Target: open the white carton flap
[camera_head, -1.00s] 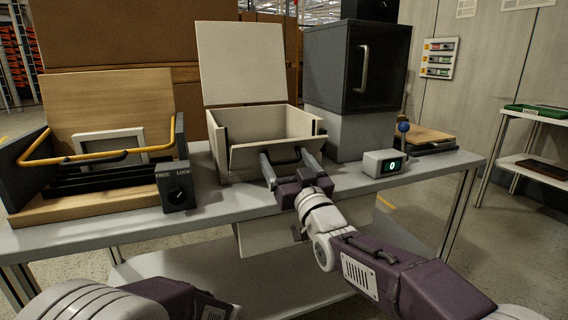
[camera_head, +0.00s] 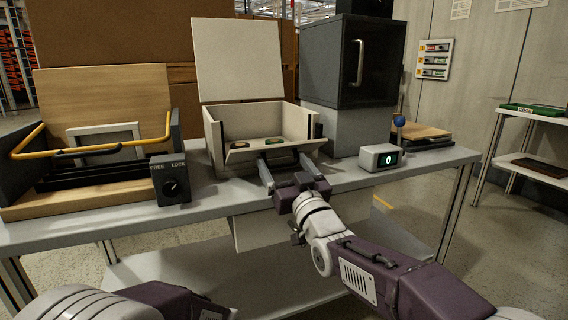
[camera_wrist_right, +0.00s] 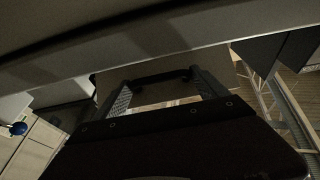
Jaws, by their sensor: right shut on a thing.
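The white carton (camera_head: 217,140) stands on the bench with its lid (camera_head: 238,60) raised upright at the back. Its front flap (camera_head: 245,156) leans outward toward me, partly lowered. My right gripper (camera_head: 285,168) is at the flap's front, shut on its black handle (camera_head: 281,160). In the right wrist view the fingers (camera_wrist_right: 162,88) reach both ends of the dark handle (camera_wrist_right: 155,77); the exact contact is dim. Inside the carton, two small dark items (camera_head: 270,143) show. My left arm enters at the lower left; its gripper is out of view.
A wooden fixture with a yellow bar (camera_head: 25,138) and a FREE/LOCK knob box (camera_head: 171,180) stand left on the grey bench (camera_head: 225,200). A dark cabinet (camera_head: 335,65), a counter reading 0 (camera_head: 381,158) and a blue-knobbed lever (camera_head: 399,121) stand right.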

